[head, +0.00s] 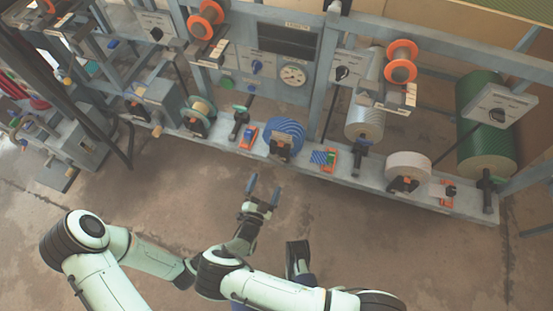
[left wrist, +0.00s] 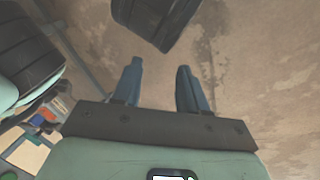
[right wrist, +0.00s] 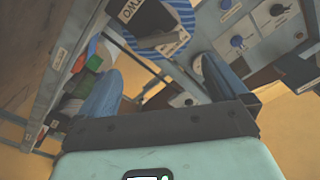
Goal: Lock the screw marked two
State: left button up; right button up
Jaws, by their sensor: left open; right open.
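In the right wrist view a label reading TWO (right wrist: 125,10) sits at the top, next to a black knob-like part (right wrist: 152,18) in front of a blue striped roll (right wrist: 168,40). In the head view this looks like the blue roll (head: 287,130) with a black part (head: 282,153) at its front; the marking is too small to read there. My right gripper (head: 263,187) is open and empty, short of the bench and below the blue roll in the picture.
The long grey bench (head: 345,180) also carries a white roll (head: 408,165), an orange-and-blue block (head: 323,157) and a green roll (head: 487,135). A gauge panel (head: 293,75) stands behind. The brown floor (head: 400,240) before it is clear. My arms cross closely.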

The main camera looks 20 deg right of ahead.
aim_at(275, 161)
jog(key=b+x, duration=0.1)
jog(key=x, duration=1)
jog(key=shift+w+d+b, duration=0.25)
jog(key=shift+d+b, duration=0.05)
pick_arm(q)
jog(key=w+f, duration=0.1)
jog(key=w+a, duration=0.1)
jog(key=shift+w+a+f+t, duration=0.2)
jog(key=shift+w+f+t, duration=0.1)
jog(key=shift+f+t, duration=0.1)
pick_arm(e)
jog(key=c, duration=0.9)
